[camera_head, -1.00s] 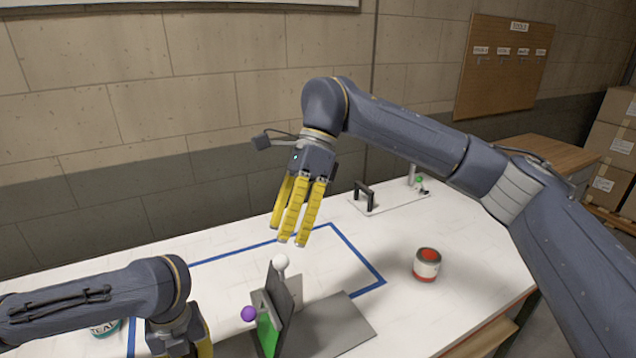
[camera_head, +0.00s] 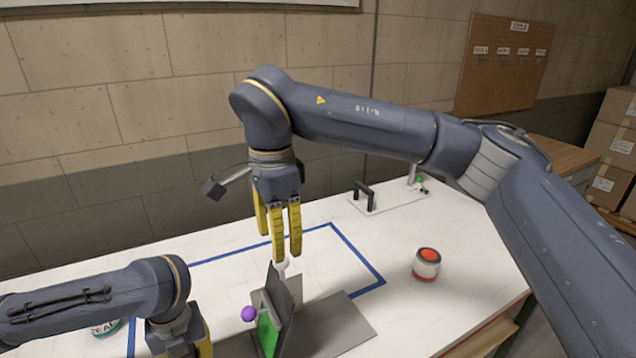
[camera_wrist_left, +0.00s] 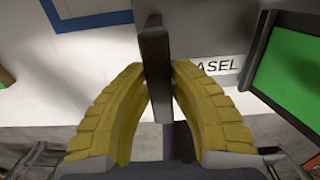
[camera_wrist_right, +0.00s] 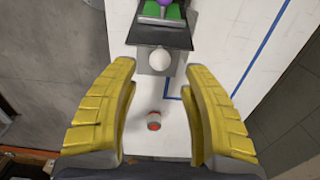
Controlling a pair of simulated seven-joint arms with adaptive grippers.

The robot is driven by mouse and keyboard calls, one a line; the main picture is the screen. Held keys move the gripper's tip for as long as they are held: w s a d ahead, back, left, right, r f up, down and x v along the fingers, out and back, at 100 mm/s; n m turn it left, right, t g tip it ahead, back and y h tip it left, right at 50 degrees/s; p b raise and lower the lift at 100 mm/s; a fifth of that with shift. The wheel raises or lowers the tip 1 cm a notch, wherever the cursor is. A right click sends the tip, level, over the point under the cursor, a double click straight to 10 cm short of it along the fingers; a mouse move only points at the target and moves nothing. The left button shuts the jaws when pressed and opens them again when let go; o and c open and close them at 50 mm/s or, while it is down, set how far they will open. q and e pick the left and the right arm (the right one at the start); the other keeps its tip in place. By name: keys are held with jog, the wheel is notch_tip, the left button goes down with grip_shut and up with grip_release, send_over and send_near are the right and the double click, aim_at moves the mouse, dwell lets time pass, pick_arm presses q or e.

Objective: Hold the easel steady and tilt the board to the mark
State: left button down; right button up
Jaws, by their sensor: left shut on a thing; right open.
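The easel's dark board (camera_head: 278,292) with a green face (camera_head: 267,332) leans on a grey base (camera_head: 340,325). A white ball (camera_wrist_right: 160,59) sits at the board's edge, and a purple ball (camera_head: 248,314) is at the green side. In the head view the left gripper is low at the left of the easel. My right gripper (camera_head: 287,257) is open, pointing down just above the white ball, which it partly hides. No contact is visible there.
A red-topped can (camera_head: 427,264) stands on the white table right of the easel. Blue tape (camera_head: 355,255) outlines an area behind the easel. A plate with a black handle (camera_head: 364,195) lies at the back. A teal-labelled can (camera_head: 106,328) is partly hidden by my left arm.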

aim_at(282, 262)
jog(key=shift+f, duration=3.1)
jog(key=shift+c, duration=0.5)
grip_shut()
jog(key=shift+w+d, duration=0.1)
jog(key=shift+d, duration=0.05)
jog(key=shift+w+d+f, duration=0.2)
jog(key=shift+w+d, duration=0.25)
jog(key=shift+d, duration=0.35)
pick_arm(q)
jog(key=shift+a, duration=0.1)
pick_arm(e)
jog(key=shift+d, duration=0.1)
